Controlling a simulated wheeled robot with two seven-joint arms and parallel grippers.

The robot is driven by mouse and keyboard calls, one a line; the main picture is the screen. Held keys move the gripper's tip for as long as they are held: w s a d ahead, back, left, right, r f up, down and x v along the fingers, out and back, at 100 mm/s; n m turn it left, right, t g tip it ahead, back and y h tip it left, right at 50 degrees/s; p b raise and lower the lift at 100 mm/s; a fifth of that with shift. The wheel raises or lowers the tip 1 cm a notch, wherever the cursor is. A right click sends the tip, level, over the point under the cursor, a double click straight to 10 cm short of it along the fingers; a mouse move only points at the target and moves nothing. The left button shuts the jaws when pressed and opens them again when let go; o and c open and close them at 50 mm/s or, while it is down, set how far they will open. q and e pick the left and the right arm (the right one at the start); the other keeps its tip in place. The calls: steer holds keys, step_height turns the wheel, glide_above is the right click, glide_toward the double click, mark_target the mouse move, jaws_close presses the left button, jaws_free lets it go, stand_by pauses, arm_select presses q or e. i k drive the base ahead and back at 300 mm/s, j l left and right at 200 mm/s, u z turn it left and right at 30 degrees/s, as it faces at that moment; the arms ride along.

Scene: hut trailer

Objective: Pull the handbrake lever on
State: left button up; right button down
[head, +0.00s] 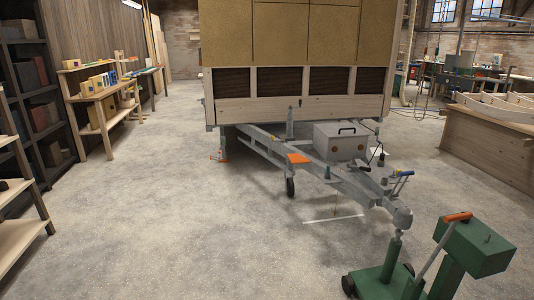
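The hut trailer (300,110) stands ahead with its grey drawbar (345,185) pointing toward me and to the right. Near the coupling (402,216) at its front end are two small levers. One is a lever with a blue grip (404,173), lying close to level. The other is a thin lever with a dark knob (381,154), standing tilted up behind it. I cannot tell for sure which is the handbrake lever. Neither of my grippers is in view.
A green wheeled trolley (385,283) with an orange-gripped handle (457,217) stands under and beside the coupling. A grey box (340,141) sits on the drawbar. Shelves (100,100) line the left, and a wooden bench (485,145) is on the right. The floor front left is clear.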

mark_target(368, 169)
steer(key=i+j, duration=0.1)
steer(key=i, duration=1.8)
steer(key=i+j+z, duration=0.1)
steer(key=i+z, duration=0.2)
steer(key=i, duration=0.2)
steer(key=i+j+z, duration=0.25)
steer(key=i, duration=0.3)
